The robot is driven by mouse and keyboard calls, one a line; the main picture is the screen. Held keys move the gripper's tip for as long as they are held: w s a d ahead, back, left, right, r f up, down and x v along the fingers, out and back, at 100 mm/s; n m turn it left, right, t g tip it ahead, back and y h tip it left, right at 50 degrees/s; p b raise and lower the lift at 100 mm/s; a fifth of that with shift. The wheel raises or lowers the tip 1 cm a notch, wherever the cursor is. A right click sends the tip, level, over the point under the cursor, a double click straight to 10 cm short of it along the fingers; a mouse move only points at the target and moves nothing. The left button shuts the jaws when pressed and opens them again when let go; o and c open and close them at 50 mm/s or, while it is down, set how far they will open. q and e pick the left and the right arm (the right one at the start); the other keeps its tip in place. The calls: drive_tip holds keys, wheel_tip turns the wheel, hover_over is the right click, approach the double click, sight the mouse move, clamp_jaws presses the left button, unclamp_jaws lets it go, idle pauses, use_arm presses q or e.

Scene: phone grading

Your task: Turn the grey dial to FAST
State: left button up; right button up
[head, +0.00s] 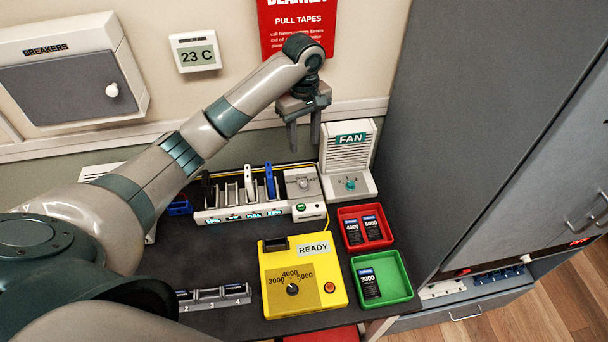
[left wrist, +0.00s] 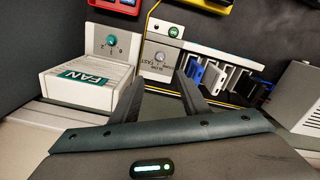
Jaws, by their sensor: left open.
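The grey dial (head: 303,184) sits on a light grey box (head: 296,194) at the right end of the charging rack. In the left wrist view the dial (left wrist: 159,57) shows near SLOW and FAST lettering; I cannot tell clearly which word it points to. My left gripper (head: 303,143) is open and empty, pointing down above and behind the dial, apart from it. In the left wrist view its two fingers (left wrist: 161,84) reach toward the box with nothing between them. My right gripper is not in view.
A white FAN unit (head: 348,155) with a teal knob stands close right of the gripper. The rack (head: 240,214) holds several devices left of the dial. A yellow READY tester (head: 335,285), red tray (head: 343,213) and green tray (head: 405,282) lie nearer. The wall is behind.

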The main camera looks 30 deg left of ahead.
sight(304, 184)
use_arm(q)
wheel_tip(304, 184, down, 16)
drive_tip(key=p, duration=0.4)
drive_tip(key=shift+s, duration=0.1)
drive_tip(key=shift+f+p, duration=0.3)
drive_tip(key=shift+f, duration=0.4)
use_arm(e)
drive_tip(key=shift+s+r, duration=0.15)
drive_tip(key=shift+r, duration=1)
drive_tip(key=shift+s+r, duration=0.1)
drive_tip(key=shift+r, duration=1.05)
use_arm(q)
clamp_jaws()
drive_tip(key=c, duration=1)
unclamp_jaws()
